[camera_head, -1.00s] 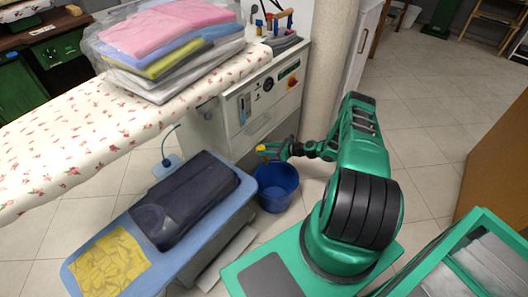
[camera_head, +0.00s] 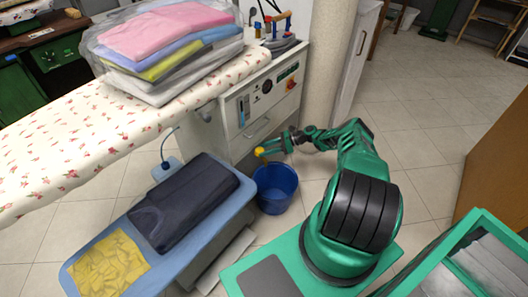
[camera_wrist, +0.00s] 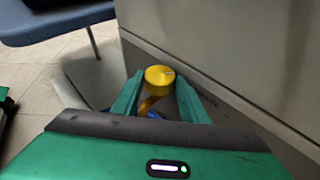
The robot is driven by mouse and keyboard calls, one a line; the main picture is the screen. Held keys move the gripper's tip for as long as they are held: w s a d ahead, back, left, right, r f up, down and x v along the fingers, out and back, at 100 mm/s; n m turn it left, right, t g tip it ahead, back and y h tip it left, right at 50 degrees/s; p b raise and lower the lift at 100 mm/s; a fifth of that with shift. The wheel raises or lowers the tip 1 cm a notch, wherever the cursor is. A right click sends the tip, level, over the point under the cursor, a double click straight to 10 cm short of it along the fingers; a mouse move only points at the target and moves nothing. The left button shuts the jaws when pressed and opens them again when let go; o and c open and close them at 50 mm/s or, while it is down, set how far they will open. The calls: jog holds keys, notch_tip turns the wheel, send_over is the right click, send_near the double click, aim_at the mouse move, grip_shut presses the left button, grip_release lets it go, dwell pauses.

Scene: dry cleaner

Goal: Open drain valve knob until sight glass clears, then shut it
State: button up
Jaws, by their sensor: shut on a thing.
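The yellow drain valve knob (camera_wrist: 160,76) is on the low front of the white machine. In the wrist view it sits between the fingertips of my gripper (camera_wrist: 158,90), which is shut on it. In the head view my gripper (camera_head: 268,149) reaches in from the right, and the knob (camera_head: 260,152) shows at its tips, above a blue bucket (camera_head: 275,200). The sight glass (camera_head: 243,109) appears to be the narrow upright strip on the machine's front panel. Its contents are too small to read.
An ironing board with a floral cover (camera_head: 90,140) holds a stack of bagged clothes (camera_head: 165,45) at the upper left. A blue pressing board (camera_head: 195,230) with dark trousers is left of the bucket. A cream column (camera_head: 325,60) stands behind my arm.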

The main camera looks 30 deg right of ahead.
jog(key=shift+w+d, duration=0.1)
jog(key=shift+d, duration=0.2)
jog(key=o, duration=1)
jog(key=shift+o, duration=0.2)
jog(key=shift+a, duration=0.25)
jog(key=shift+a+r+m+t+h, duration=0.1)
jog(key=shift+a+m+t+h, duration=0.05)
jog(key=shift+m+t+h, duration=0.45)
